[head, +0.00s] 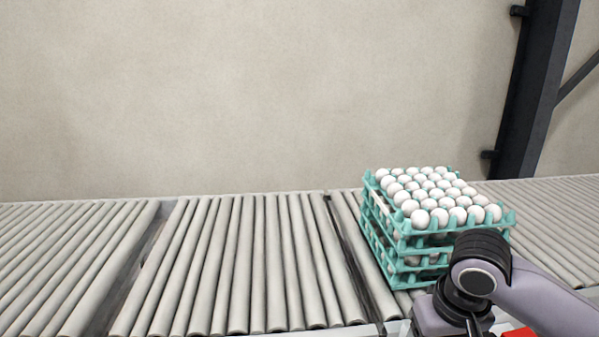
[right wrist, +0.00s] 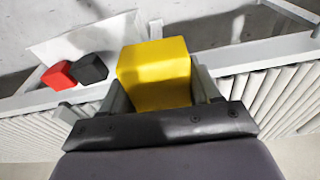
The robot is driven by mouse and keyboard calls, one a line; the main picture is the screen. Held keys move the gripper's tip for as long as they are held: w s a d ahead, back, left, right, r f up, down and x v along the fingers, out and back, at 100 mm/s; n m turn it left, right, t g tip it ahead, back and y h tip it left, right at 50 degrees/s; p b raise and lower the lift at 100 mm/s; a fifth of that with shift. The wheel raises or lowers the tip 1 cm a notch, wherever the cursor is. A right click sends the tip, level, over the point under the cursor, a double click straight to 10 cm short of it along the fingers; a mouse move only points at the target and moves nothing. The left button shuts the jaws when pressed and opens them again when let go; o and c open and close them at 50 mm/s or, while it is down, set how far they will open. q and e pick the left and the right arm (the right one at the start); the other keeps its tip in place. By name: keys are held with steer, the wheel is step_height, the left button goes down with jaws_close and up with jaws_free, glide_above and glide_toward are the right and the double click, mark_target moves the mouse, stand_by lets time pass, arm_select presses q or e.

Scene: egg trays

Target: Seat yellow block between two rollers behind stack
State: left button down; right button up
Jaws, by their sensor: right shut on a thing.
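The yellow block (right wrist: 154,74) is held between the two fingers of my right gripper (right wrist: 160,88) in the right wrist view. The block is hidden in the head view. In the head view my right arm comes in from the right in front of the stack, and its fingers are not visible. The stack of teal egg trays (head: 398,244) with white eggs stands on the roller conveyor (head: 258,265). The rollers (right wrist: 290,100) also show at the right in the right wrist view. My left gripper is not in view.
A red block (right wrist: 58,75) and a black block (right wrist: 90,68) sit side by side on a pale surface (right wrist: 82,42). A small part of something red (head: 520,332) shows at the head view's bottom edge. The rollers left of the stack are clear.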

steer(key=shift+w+d+n, duration=0.2)
steer(key=shift+n, duration=0.1)
steer(key=shift+w+d+n+b, duration=0.55)
steer(key=shift+n+b, duration=0.1)
steer(key=shift+n, duration=0.45)
steer(key=w+d+r+n+g+y+b, duration=0.1)
steer(key=w+d+r+n+b, duration=0.1)
steer(key=n, duration=0.5)
steer(key=w+d+r+n+b, duration=0.2)
steer(key=d+n, duration=0.2)
steer(key=n, duration=0.4)
steer(key=shift+w+d+r+g+y+b, duration=0.3)
steer(key=shift+r+g+y, duration=0.1)
